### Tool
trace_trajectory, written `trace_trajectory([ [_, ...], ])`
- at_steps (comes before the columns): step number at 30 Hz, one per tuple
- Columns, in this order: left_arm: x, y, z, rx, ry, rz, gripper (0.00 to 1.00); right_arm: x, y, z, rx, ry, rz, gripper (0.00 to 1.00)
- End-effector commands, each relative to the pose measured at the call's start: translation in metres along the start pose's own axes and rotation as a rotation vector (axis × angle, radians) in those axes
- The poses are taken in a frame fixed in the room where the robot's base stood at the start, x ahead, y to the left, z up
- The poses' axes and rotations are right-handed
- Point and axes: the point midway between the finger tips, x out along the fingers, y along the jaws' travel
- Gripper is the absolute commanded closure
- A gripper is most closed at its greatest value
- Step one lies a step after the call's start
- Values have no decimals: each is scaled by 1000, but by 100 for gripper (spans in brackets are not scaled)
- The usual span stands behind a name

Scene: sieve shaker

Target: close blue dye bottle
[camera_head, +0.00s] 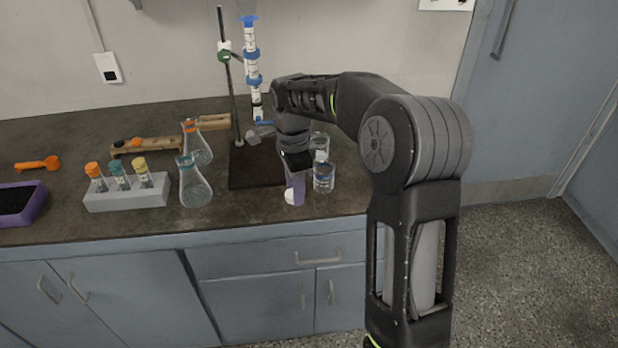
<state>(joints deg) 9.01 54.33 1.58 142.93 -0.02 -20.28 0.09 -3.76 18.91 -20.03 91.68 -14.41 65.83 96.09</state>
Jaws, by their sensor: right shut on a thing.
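My right gripper (294,170) reaches down over the front of the bench, right of the middle of the picture. It is shut on a small pale purple and white thing (294,194), which looks like a bottle with a white round part at its lower left. The gripper hides its upper part, and I cannot tell whether it is the blue dye bottle or whether a cap is on it. No other clearly blue dye bottle shows. My left gripper is not in view.
A glass beaker (324,178) stands close right of the gripper, another (319,143) behind it. A stand base (255,168) with a burette (252,70) is behind left. Two flasks, one at the front (194,186), and a vial rack (126,197) stand left. The bench's front edge is near.

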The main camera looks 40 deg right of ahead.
Motion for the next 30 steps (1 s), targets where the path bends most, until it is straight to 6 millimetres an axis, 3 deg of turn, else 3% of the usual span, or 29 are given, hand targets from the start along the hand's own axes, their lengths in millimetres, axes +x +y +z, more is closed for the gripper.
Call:
trace_trajectory([
  [11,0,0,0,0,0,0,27,38,8,64,-691,0,3,100],
  [18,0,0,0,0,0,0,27,76,28,126,-1408,-1,1,100],
  [21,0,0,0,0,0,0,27,86,36,143,-1636,-2,0,100],
  [25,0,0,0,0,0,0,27,94,42,155,-1801,-2,-1,100],
  [30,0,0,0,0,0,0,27,96,43,158,-1851,-2,-2,100],
])
